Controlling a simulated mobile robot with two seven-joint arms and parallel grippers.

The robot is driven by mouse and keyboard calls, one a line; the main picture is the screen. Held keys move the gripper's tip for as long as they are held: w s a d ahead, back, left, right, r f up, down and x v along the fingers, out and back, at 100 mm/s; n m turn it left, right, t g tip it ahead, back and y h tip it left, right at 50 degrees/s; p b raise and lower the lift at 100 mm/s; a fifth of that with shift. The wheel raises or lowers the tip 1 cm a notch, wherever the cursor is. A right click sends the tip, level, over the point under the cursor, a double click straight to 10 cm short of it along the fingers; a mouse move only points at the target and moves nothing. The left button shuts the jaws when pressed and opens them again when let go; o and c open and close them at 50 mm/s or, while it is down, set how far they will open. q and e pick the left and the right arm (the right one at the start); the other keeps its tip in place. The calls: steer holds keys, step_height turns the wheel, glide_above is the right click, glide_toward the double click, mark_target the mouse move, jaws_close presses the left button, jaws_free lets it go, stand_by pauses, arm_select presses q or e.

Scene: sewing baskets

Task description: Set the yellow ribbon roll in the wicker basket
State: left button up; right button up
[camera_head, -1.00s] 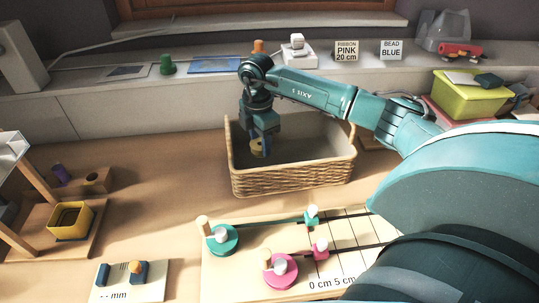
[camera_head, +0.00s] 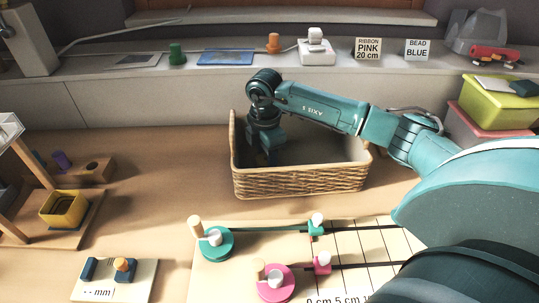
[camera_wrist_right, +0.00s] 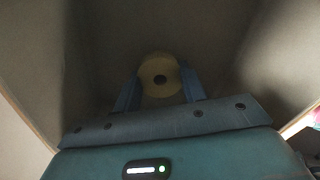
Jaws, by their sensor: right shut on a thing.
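The wicker basket (camera_head: 300,183) stands on the table behind the cutting board. My right gripper (camera_head: 269,154) reaches down inside it, near its left end, with the fingertips hidden or in shadow in the head view. In the right wrist view, the gripper (camera_wrist_right: 159,90) is shut on the yellow ribbon roll (camera_wrist_right: 159,66), a pale yellow disc with a dark centre hole, held between two blue fingers. The basket's shaded interior surrounds it there. I cannot tell whether the roll touches the basket floor. In the head view the roll is hidden. My left gripper is out of view.
A board with a teal reel (camera_head: 215,243) and a pink reel (camera_head: 274,283) lies in front of the basket. A lime box (camera_head: 500,103) stands at right. Cards and small items line the back ledge.

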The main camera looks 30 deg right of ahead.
steer(key=shift+f, duration=0.1)
steer(key=o, duration=1.3)
steer(key=shift+c, duration=0.2)
step_height(320, 180, up, 8)
steer(key=shift+p, duration=0.4)
steer(key=shift+a+f, duration=0.1)
